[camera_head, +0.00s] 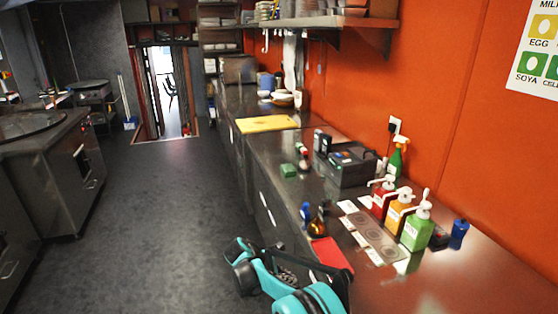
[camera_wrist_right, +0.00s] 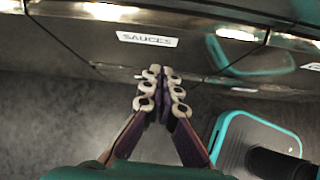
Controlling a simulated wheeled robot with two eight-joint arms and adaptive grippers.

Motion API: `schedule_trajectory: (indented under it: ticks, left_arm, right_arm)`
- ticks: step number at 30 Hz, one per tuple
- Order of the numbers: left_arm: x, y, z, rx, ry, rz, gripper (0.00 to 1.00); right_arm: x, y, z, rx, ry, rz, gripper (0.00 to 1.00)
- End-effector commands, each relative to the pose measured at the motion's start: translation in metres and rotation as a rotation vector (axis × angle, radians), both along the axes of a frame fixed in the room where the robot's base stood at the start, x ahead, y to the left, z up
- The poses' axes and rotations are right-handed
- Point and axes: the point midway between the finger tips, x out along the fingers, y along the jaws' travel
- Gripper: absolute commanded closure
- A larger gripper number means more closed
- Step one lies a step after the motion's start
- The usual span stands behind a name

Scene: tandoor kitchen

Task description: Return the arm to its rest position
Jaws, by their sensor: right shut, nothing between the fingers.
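My right arm (camera_head: 312,298), teal and black, is folded low at the bottom middle of the head view, beside the counter front. In the right wrist view my right gripper (camera_wrist_right: 161,78) is shut, its pale-knuckled fingers together with nothing between them. The fingers point toward a dark drawer front with a white label reading SAUCES (camera_wrist_right: 147,39); I cannot tell the exact gap. A teal-rimmed part of my own body shows at the lower right of that view. My left arm and left gripper are not in view.
The steel counter (camera_head: 460,283) runs along the orange wall. Near the arm are a red mat (camera_head: 331,254), a brown bottle (camera_head: 316,226) and red, orange and green pump bottles (camera_head: 416,228). A yellow board (camera_head: 267,124) lies farther back. The grey floor (camera_head: 150,220) at left is clear.

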Motion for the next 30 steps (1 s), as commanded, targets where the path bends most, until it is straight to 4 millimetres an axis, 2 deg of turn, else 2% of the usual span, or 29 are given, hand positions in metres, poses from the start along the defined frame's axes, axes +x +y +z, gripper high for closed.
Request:
schedule_trajectory:
  ticks: [1, 6, 11, 15, 22, 26, 30]
  left_arm:
    - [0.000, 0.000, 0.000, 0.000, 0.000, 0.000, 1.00]
    - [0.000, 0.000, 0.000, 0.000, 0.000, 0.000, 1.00]
    - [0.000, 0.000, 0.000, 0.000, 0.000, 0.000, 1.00]
    - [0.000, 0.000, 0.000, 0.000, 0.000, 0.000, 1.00]
    - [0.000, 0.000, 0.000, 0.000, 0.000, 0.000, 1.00]
    - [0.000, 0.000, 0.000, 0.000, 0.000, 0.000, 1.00]
    - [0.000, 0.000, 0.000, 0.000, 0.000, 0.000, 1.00]
  right_arm:
    - [-0.005, -0.011, 0.019, 0.038, -0.031, -0.036, 1.00]
    - [-0.032, -0.045, 0.078, 0.214, -0.175, -0.199, 1.00]
    - [-0.072, -0.075, 0.123, 0.386, -0.310, -0.375, 1.00]
    - [-0.115, -0.097, 0.152, 0.538, -0.423, -0.543, 1.00]
    - [-0.196, -0.123, 0.176, 0.787, -0.599, -0.846, 1.00]
    - [-0.241, -0.131, 0.177, 0.928, -0.692, -1.030, 1.00]
    - [-0.282, -0.135, 0.168, 1.070, -0.778, -1.222, 1.00]
